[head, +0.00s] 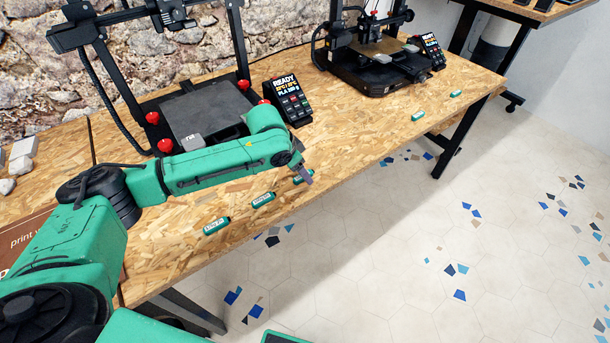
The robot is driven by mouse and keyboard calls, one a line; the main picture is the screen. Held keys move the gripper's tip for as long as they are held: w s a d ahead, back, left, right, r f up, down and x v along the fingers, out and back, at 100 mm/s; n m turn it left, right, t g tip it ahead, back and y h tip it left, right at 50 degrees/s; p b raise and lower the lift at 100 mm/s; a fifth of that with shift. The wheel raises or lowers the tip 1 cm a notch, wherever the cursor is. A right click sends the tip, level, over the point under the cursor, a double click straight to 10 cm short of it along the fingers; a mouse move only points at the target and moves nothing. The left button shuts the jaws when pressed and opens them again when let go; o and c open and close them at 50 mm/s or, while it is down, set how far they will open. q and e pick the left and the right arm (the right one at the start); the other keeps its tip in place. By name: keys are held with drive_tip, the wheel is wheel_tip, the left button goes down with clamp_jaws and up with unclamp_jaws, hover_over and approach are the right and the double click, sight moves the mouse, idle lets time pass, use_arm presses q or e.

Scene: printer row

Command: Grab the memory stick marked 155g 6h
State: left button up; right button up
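Several small green memory sticks with white labels lie along the front of the wooden table. One (217,225) is nearest on the left, and another (263,199) lies to its right. A third stick (297,181) is partly hidden by my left gripper (304,176), whose fingers are right at it. I cannot tell whether they are closed on it. Two more sticks, one (418,116) and another (456,94), lie farther right. The labels are too small to read surely, so I cannot tell which says 155g 6h. My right gripper is out of view.
The wooden table (345,150) carries a near 3D printer (205,115) and a far one (375,65). A black display reading READY (288,100) stands beside the near printer, behind my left forearm. The table front between the stick groups is clear. Tiled floor (400,250) lies beyond the edge.

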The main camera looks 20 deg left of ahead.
use_arm(q)
drive_tip(key=shift+w+d+f, duration=0.1)
drive_tip(key=shift+w+f, duration=0.05)
drive_tip(key=shift+f, duration=0.15)
drive_tip(key=shift+c, duration=0.6)
clamp_jaws()
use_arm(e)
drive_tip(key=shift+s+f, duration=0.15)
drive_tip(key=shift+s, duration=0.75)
use_arm(q)
drive_tip(key=shift+r, duration=0.15)
